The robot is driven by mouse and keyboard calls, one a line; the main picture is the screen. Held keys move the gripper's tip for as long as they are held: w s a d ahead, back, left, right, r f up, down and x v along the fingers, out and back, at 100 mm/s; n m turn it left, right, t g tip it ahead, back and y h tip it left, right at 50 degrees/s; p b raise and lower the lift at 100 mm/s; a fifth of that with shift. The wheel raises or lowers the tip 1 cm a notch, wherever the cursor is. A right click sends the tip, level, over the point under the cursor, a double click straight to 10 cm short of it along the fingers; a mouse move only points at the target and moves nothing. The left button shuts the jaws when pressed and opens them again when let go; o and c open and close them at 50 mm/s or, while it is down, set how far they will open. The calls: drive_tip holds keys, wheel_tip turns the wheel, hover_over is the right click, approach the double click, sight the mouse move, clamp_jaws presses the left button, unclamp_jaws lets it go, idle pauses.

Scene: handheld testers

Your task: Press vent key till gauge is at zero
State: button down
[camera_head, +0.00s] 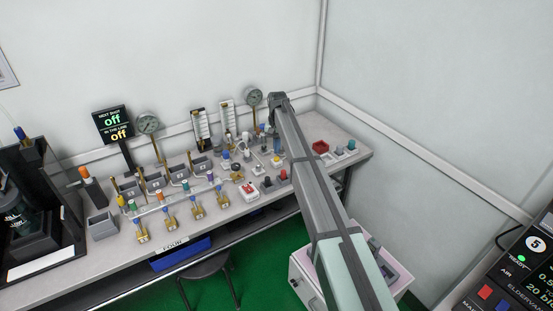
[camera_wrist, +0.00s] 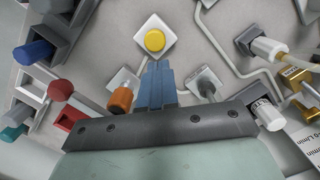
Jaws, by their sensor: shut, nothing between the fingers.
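A round yellow button (camera_wrist: 155,40) on a white diamond-shaped plate (camera_wrist: 141,48) shows in the wrist view; I see no label on it, so I cannot tell if it is the vent key. My gripper (camera_wrist: 158,66) is shut and empty, its blue-grey fingertips at the near edge of that plate, beside the button. I cannot tell their height above the bench. Two round dial gauges stand on the bench in the head view, one at the back right (camera_head: 254,96) and one further left (camera_head: 148,123). Their needles are too small to read.
An orange-capped part (camera_wrist: 120,99) stands close left of my fingers, and a pale connector (camera_wrist: 205,88) close right. A red ball knob (camera_wrist: 61,90) is further left. The bench (camera_head: 235,208) is crowded with valves and flow tubes.

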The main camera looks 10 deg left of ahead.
drive_tip(key=shift+w+a+r, duration=0.1)
drive_tip(key=shift+w, duration=0.3)
drive_tip(key=shift+s, duration=0.1)
drive_tip(key=shift+r, duration=0.1)
wheel_tip(320, 180, up, 14)
drive_tip(key=w, duration=0.1)
drive_tip(key=shift+w+f, duration=0.2)
idle(0.4)
